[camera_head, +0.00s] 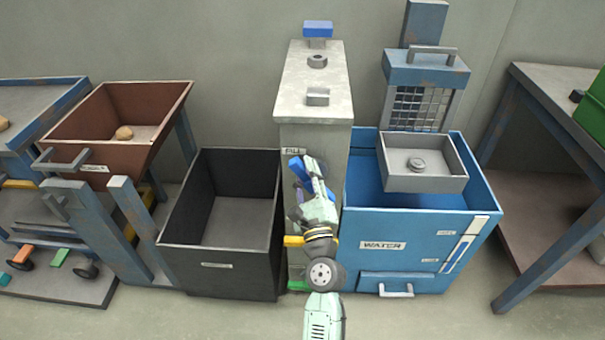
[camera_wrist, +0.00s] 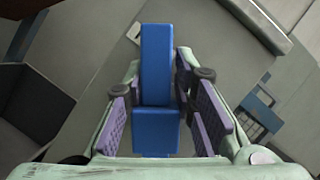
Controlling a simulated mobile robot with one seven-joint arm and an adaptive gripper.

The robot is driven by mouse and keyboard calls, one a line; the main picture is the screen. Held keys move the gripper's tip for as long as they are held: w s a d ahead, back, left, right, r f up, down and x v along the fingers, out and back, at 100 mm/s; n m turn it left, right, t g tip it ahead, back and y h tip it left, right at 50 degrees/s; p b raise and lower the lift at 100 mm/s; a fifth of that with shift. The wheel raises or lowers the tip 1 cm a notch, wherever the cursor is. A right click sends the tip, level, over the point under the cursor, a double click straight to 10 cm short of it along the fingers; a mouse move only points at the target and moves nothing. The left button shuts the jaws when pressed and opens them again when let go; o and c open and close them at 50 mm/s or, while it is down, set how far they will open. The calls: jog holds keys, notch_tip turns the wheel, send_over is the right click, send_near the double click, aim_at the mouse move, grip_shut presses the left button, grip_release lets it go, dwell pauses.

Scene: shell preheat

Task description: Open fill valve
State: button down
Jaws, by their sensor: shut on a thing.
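A blue lever handle, seemingly the fill valve's, is at the front of the grey concrete pillar (camera_head: 315,139). Its blue end (camera_head: 296,166) shows beside my gripper (camera_head: 305,185) in the head view. In the wrist view the blue lever (camera_wrist: 156,60) runs up the middle between the purple finger pads of my gripper (camera_wrist: 160,110). The gripper is shut on the lever. My arm hides the valve's body and much of the pillar's front. The blue water tank (camera_head: 420,245), labelled WATER, stands just right of the pillar.
A black open bin (camera_head: 220,262) stands close on the left of the pillar. A grey tray (camera_head: 440,180) sits over the water tank, with a wire-mesh basket (camera_head: 422,105) behind it. A yellow lever (camera_head: 295,241) is low on the pillar. A brown hopper (camera_head: 85,125) stands farther left.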

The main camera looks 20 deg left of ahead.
jog(key=m+h, duration=0.1)
jog(key=m, duration=0.1)
jog(key=m+t, duration=0.1)
jog(key=m, duration=0.2)
jog(key=shift+d+f+h, duration=0.1)
jog(key=shift+d+h, duration=0.05)
jog(key=shift+h, duration=0.25)
jog(key=shift+w+d+r+m+t+h, duration=0.15)
jog(key=shift+m+t+h, duration=0.2)
jog(key=shift+m, duration=0.5)
jog(key=shift+d+m+t+h, duration=0.2)
jog(key=shift+m+h, duration=0.25)
jog(key=shift+m, duration=0.45)
jog(key=shift+w+d+r+m+t+h, duration=0.1)
jog(key=shift+m+t+h, duration=0.25)
jog(key=shift+m, duration=0.8)
jog(key=c, duration=1.5)
grip_release()
jog(key=shift+o, duration=0.3)
jog(key=shift+d+r+h, duration=0.1)
jog(key=shift+h, duration=0.15)
jog(key=shift+d, duration=0.2)
